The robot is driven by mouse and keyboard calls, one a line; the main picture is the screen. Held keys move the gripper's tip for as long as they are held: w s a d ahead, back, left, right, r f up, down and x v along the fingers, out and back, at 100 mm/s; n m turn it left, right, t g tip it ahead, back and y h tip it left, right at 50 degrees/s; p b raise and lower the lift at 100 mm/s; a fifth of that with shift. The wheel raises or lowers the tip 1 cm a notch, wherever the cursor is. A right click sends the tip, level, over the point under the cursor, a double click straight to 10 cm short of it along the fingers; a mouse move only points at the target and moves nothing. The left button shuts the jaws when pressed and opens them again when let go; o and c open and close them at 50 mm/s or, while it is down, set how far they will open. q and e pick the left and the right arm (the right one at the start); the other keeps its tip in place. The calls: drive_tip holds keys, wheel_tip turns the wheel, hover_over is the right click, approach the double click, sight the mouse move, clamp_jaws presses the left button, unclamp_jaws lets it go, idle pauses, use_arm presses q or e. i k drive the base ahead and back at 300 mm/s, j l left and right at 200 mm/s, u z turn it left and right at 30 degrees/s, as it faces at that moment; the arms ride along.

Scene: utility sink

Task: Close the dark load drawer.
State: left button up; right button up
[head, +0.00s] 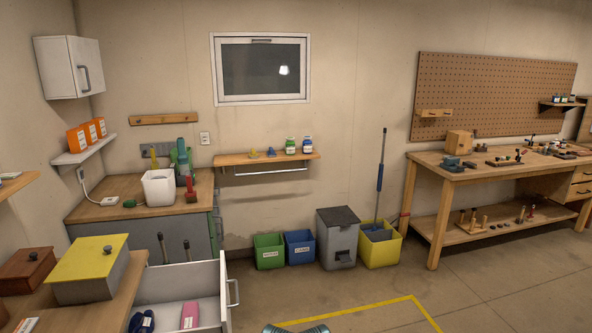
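An open drawer (225,290) sticks out to the right from under the wooden counter at the lower left of the head view. Its walls and front look pale grey-white, not dark, and I see no readable label on it. A metal handle (234,293) is on its outer face. Inside lie a pink item (189,314) and a dark blue item (141,322). The drawer's near part is cut off by the frame's lower edge. Neither gripper shows. Small grey rounded parts at the bottom middle are cut off, and I cannot tell what they are.
A yellow-lidded box (92,258) and a brown box (26,268) stand on the counter above the drawer. Bins, including a green one (269,251) and a grey one (338,240), line the back wall. The floor right of the drawer is clear, with yellow tape (368,308).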

sight(164, 290)
drive_tip(key=i+u, duration=0.3)
drive_tip(key=i+l+u, duration=0.15)
drive_tip(key=l+u, duration=0.55)
drive_tip(key=i+l+u, duration=0.6)
drive_tip(key=i+j, duration=0.05)
drive_tip(key=i, duration=0.05)
